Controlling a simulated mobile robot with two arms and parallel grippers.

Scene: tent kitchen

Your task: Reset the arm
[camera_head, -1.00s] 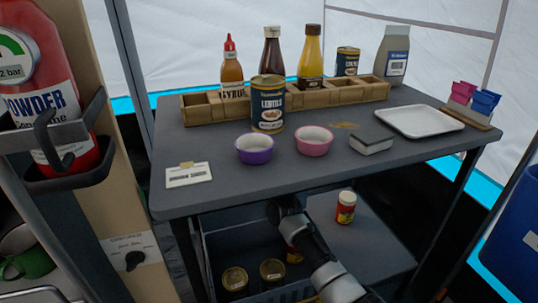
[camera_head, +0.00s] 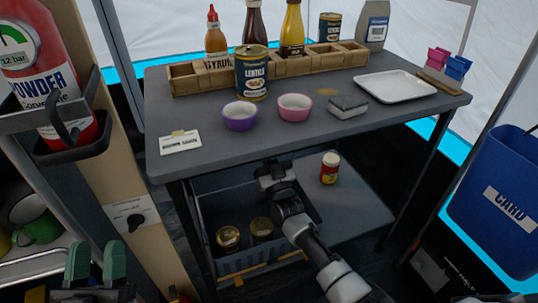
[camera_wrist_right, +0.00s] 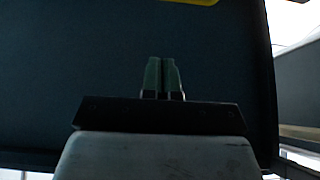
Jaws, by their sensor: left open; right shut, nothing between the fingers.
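My left gripper (camera_head: 97,264) shows at the bottom left of the head view, with green fingers spread apart and nothing between them. My right arm reaches up from the bottom right to the front edge of the dark table (camera_head: 300,148). Its fingers are hidden in the head view. In the right wrist view my right gripper (camera_wrist_right: 163,76) is shut and empty, its green fingers together. A dark flat surface fills most of the view beyond them.
Below the tabletop are a crate (camera_head: 246,262) with gold-lidded jars and a red-yellow jar (camera_head: 330,168) on the shelf. A lentils can (camera_head: 252,74), two bowls, a sponge (camera_head: 348,106) and a white tray (camera_head: 394,86) stand on top. A blue bin (camera_head: 497,200) is at right.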

